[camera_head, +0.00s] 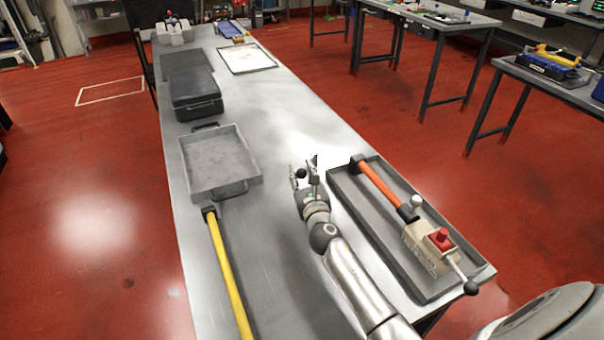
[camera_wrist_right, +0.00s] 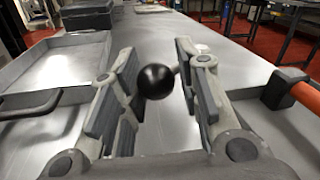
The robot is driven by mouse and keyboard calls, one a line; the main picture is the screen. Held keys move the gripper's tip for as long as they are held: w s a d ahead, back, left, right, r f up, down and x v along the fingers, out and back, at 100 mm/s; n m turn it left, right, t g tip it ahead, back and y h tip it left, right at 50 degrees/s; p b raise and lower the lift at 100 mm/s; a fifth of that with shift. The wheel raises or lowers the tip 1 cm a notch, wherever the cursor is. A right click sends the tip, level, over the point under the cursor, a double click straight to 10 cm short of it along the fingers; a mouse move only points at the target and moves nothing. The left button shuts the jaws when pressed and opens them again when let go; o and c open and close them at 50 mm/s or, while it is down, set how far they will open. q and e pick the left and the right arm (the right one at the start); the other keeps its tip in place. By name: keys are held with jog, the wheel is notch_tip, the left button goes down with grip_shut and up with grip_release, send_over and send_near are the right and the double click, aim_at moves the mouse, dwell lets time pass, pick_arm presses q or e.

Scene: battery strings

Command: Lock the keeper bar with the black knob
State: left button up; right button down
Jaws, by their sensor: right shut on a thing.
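My right gripper (camera_head: 307,172) is over the middle of the long metal table. A round black knob (camera_wrist_right: 155,81) sits between its finger pads, and the gripper is shut on it. A short metal stem shows behind the knob, mostly hidden by the right finger. The knob is also seen small in the head view (camera_head: 301,173). I cannot make out a keeper bar or any seat for the knob near the gripper. My left gripper is not in view.
Left are an empty grey tray (camera_head: 184,163), a yellow-handled tool (camera_head: 228,275) and a dark case (camera_head: 195,90).

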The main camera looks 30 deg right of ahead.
jog(key=shift+a, duration=0.15)
jog(key=shift+s+d+r+n+y+p, duration=0.1)
jog(key=shift+s+d+n+y+p, duration=0.25)
jog(key=shift+n+y, duration=0.4)
jog(key=shift+s+d+n+t+y, duration=0.35)
jog(key=shift+d+y, duration=0.1)
jog(key=shift+y, duration=0.5)
jog(key=shift+s+d+f+n+y+b, duration=0.2)
jog(key=shift+n+y+b, duration=0.1)
jog(key=shift+y, duration=0.15)
jog(key=shift+s+d+f+n+y+b, duration=0.1)
jog(key=shift+d+n+y+b, duration=0.15)
jog(key=shift+y, duration=0.2)
jog(key=shift+s+d+n+y+b, duration=0.2)
jog(key=shift+n+y+b, duration=0.15)
jog(key=shift+y, duration=0.2)
jog(key=shift+s+d+n+y+b, duration=0.15)
jog(key=shift+n+y+b, duration=0.15)
jog(key=shift+y, duration=0.25)
jog(key=shift+w+r, duration=0.1)
